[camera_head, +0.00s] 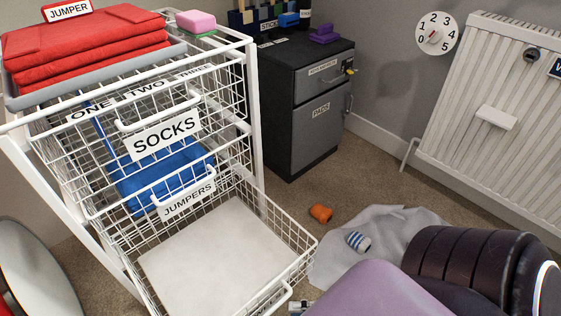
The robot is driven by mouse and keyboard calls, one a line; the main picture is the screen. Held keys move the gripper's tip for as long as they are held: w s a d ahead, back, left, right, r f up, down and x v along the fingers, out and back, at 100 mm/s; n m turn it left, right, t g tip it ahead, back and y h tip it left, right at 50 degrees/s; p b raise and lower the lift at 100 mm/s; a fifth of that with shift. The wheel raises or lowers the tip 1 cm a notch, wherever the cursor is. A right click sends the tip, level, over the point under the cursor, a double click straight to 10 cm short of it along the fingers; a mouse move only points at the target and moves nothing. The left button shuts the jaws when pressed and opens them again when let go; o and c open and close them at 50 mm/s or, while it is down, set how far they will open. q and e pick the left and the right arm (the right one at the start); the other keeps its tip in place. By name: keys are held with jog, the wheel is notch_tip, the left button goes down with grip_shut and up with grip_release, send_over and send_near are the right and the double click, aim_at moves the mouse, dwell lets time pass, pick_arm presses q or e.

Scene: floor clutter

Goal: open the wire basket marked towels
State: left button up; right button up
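No label reading towels is legible. A white wire basket (298,256) low in the rack is pulled out toward me. The top label reads ONE TWO THREE (140,90).
Red folded jumpers (85,45) lie in a grey tray on the rack. A dark cabinet (300,90) stands behind, a radiator (490,110) at right. Grey cloth (375,230), an orange item (320,213) and a striped item (358,241) lie on the carpet.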

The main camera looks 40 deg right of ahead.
jog(key=v, duration=0.4)
jog(key=shift+d, duration=0.1)
dwell(0.4)
